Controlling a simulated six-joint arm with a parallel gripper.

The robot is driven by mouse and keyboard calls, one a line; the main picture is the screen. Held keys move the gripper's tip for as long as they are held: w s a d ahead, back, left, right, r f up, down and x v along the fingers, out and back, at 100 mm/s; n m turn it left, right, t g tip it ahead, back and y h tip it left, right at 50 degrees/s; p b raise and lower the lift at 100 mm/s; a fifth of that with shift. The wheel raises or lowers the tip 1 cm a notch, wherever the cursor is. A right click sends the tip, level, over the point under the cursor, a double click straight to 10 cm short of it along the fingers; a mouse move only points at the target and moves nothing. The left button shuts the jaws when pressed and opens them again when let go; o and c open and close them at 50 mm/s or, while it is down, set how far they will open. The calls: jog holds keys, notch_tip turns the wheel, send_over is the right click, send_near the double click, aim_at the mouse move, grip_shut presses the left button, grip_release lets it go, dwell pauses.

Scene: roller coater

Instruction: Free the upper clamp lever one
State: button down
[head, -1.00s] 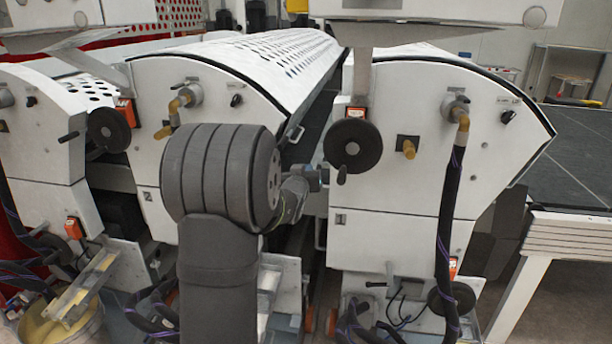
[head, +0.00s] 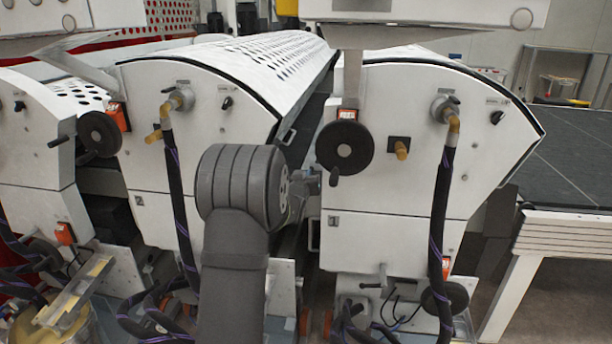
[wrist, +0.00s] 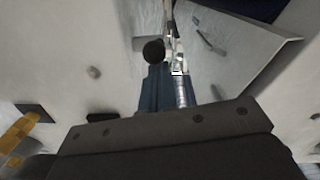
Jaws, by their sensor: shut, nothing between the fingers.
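The machine unit marked 1 (head: 395,235) stands right of centre in the head view. Its upper front bears a small black lever (head: 497,117). I cannot tell which part is upper clamp lever one. In the wrist view a dark round knob (wrist: 153,51) shows beside a narrow metal fitting (wrist: 178,68) in the gap between pale panels. My gripper (head: 312,181) is mostly hidden behind my grey arm, at the gap left of unit 1. A dark screwed bar of it (wrist: 165,126) fills the lower wrist view. It is shut and empty, with no lever held.
A black handwheel (head: 345,148) and brass fitting (head: 402,149) stick out from unit 1. A hose (head: 443,210) hangs at its right. A second unit (head: 160,75) stands left, with its own handwheel (head: 100,135) and hose (head: 180,205). The gap between units is narrow.

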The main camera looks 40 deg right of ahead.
jog(key=shift+f, duration=0.1)
jog(key=shift+f, duration=0.25)
jog(key=shift+f+t+h, duration=0.15)
jog(key=shift+t+h, duration=0.15)
jog(key=shift+t, duration=0.1)
jog(key=w+d+f+t+h, duration=0.4)
jog(key=f+h, duration=0.2)
jog(key=f, duration=0.2)
jog(key=shift+f+m+t, duration=0.3)
jog(key=shift+t, duration=0.1)
dwell(0.5)
jog(key=shift+d, duration=0.1)
